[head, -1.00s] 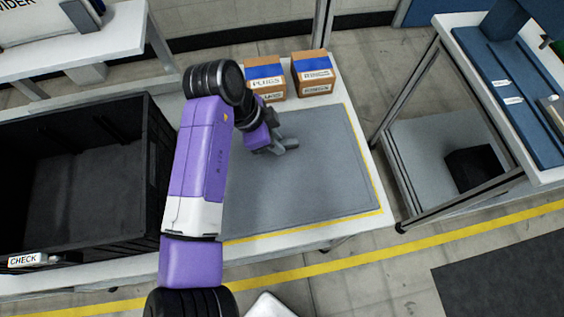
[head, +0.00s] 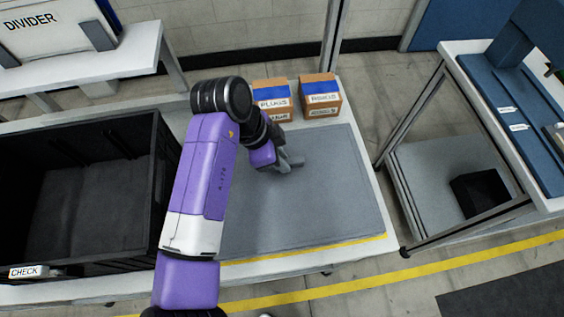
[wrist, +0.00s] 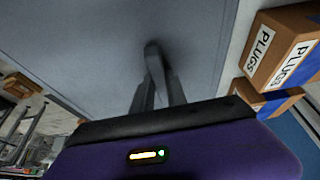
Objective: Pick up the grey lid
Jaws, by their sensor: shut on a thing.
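The grey lid (head: 320,205) is a large flat panel over the white table, right of the black crate. It also fills the upper part of the wrist view (wrist: 90,35). My gripper (head: 290,163) is at the lid's upper middle, its fingers shut on the lid. In the wrist view my gripper (wrist: 153,55) meets the lid's face, with a soft shadow around the tips. The exact grip point is hidden by the fingers. My arm covers the lid's left edge. I cannot tell clearly how high the lid is above the table.
Two cardboard boxes (head: 272,98) (head: 320,95) stand just behind the lid. The deep black crate (head: 80,200) is at the left, with a CHECK label. A shelf (head: 90,60) is behind it. A separate workstation (head: 515,120) stands right across a floor gap.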

